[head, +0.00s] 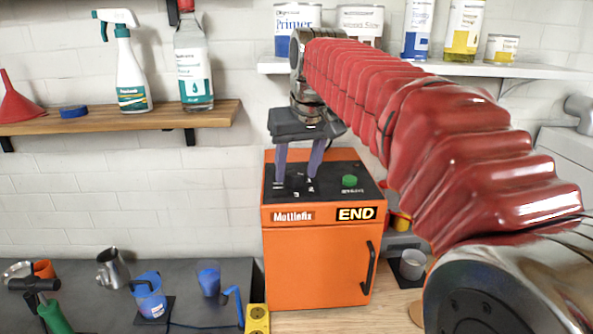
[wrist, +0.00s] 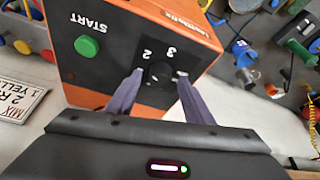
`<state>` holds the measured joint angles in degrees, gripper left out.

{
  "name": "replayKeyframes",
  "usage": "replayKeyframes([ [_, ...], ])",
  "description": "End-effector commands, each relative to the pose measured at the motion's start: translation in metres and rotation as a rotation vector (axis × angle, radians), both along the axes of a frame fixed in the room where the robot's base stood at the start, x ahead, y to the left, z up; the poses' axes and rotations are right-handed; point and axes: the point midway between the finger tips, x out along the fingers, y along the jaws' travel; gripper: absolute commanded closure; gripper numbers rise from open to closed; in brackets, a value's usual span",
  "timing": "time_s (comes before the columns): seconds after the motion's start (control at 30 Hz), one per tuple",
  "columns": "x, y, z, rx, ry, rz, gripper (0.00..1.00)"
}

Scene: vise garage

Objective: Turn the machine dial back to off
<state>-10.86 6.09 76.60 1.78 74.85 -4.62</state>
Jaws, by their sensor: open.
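In the wrist view the dark dial (wrist: 160,74) sits on the panel near the numbers 2 and 3. My gripper (head: 296,181) points down over the left part of the panel. Its two fingers are open, one on each side of the dial; whether they touch it I cannot tell. The dial's pointer is too small to read.
A wooden shelf (head: 120,120) with bottles hangs at the left, and a white shelf (head: 430,69) with cans at the upper right. Blue cups (head: 150,295) and tools lie left of the machine. A grey cup (head: 412,264) stands to its right.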

Motion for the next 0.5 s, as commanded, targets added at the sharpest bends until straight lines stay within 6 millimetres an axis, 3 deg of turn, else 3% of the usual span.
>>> replayKeyframes([
  [0.4, 0.0032, 0.0009, -0.0080, 0.000, 0.000, 0.000, 0.53],
  [0.5, 0.0031, 0.0008, -0.0080, 0.000, 0.000, 0.000, 0.60],
])
